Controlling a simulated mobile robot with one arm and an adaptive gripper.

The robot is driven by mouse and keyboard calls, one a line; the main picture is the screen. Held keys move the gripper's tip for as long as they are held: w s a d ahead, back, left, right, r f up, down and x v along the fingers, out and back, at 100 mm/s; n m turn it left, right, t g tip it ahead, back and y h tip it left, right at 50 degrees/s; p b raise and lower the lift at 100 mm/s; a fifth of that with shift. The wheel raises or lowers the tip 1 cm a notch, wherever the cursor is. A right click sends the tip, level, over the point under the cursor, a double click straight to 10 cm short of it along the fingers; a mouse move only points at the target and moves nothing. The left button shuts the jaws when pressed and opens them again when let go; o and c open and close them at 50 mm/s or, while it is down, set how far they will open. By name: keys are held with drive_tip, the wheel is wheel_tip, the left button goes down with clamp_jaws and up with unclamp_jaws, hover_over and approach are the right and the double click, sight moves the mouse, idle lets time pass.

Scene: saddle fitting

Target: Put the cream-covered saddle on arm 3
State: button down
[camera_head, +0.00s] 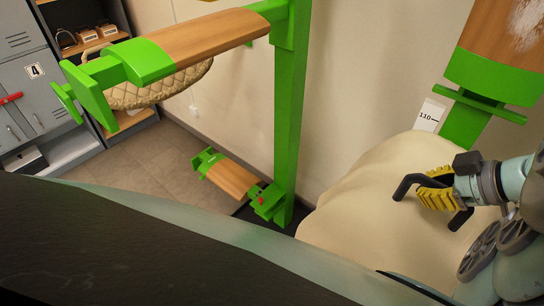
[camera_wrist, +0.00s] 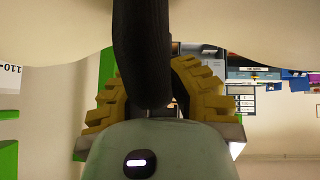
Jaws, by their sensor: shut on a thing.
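The cream-covered saddle (camera_head: 375,205) is a large smooth bulging shape at the lower right of the head view. My gripper (camera_head: 437,188), with yellow ridged fingers, is shut on a dark bar-like handle (camera_head: 405,184) at the saddle. In the wrist view this handle (camera_wrist: 142,50) runs between the yellow fingers, with the cream cover (camera_wrist: 230,25) across the top. Green-ended wooden arms show at upper left (camera_head: 205,40), low in the middle (camera_head: 232,178) and at upper right (camera_head: 505,45). I cannot read which is arm 3. The saddle's underside is hidden.
A green post (camera_head: 291,120) stands between the saddle and the left arms. A tan quilted pad (camera_head: 165,87) shows under the upper left arm. Grey lockers (camera_head: 30,90) stand at far left. A label reading 110 (camera_head: 430,115) is near the upper right arm.

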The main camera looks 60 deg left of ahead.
drive_tip(key=shift+f, duration=0.15)
drive_tip(key=c, duration=1)
unclamp_jaws()
drive_tip(key=shift+w, duration=0.1)
drive_tip(key=shift+o, duration=0.2)
drive_tip(key=shift+f, duration=0.1)
